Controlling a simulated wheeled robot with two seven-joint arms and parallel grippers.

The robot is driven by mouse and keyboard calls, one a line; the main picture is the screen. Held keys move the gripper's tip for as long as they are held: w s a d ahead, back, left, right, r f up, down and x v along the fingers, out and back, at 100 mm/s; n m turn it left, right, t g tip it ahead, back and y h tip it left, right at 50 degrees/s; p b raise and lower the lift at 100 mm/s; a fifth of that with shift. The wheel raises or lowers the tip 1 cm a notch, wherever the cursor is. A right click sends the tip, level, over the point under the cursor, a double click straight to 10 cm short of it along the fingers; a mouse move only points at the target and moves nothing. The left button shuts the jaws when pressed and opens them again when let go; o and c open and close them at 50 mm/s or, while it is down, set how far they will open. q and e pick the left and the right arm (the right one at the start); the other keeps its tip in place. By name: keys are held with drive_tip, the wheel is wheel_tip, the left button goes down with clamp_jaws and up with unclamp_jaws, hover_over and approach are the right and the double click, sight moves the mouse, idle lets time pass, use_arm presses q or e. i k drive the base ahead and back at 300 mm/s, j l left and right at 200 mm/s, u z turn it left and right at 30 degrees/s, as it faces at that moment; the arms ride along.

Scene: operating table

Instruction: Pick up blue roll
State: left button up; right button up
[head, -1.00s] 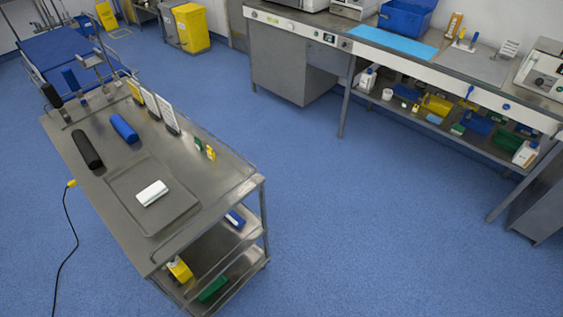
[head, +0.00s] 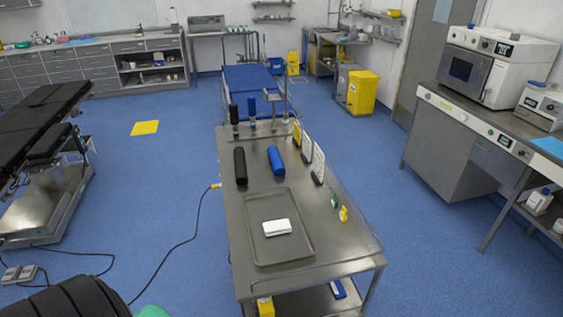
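The blue roll (head: 276,161) lies on the steel trolley top (head: 345,240), toward its far half. A black roll (head: 240,166) lies to its left, apart from it and roughly parallel. Upright blue and black cylinders stand on a rack at the trolley's far end. Neither of my grippers shows in the head view.
A shallow tray (head: 262,257) with a white pack (head: 277,228) on it lies on the trolley's near half. Upright cards (head: 318,163) stand along its right side. An operating table (head: 40,115) stands at left.

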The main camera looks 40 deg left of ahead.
sight(279, 168)
drive_tip(key=u, duration=1.55)
drive_tip(key=j+u, duration=0.1)
drive_tip(key=u, duration=0.3)
drive_tip(key=i+u, duration=0.1)
drive_tip(key=u, duration=0.35)
drive_tip(key=i+j+u, duration=0.1)
drive_tip(key=u, duration=0.75)
drive_tip(key=i+z, duration=0.2)
drive_tip(key=i, duration=0.3)
drive_tip(key=i+z, duration=0.25)
drive_tip(key=i, duration=0.3)
drive_tip(key=i+j+z, duration=0.2)
drive_tip(key=i, duration=0.3)
drive_tip(key=i+j+z, duration=0.25)
drive_tip(key=i, duration=0.25)
drive_tip(key=i+l+z, duration=0.15)
drive_tip(key=i+z, duration=0.25)
drive_tip(key=i, duration=0.45)
drive_tip(key=i+j+z, duration=0.1)
drive_tip(key=i+z, duration=0.3)
drive_tip(key=i, duration=0.45)
drive_tip(key=i+z, duration=0.4)
drive_tip(key=i+j+z, duration=0.1)
drive_tip(key=i+z, duration=0.3)
drive_tip(key=i+j+z, duration=0.25)
drive_tip(key=z, duration=0.15)
drive_tip(key=i+z, duration=0.1)
drive_tip(key=z, duration=1.8)
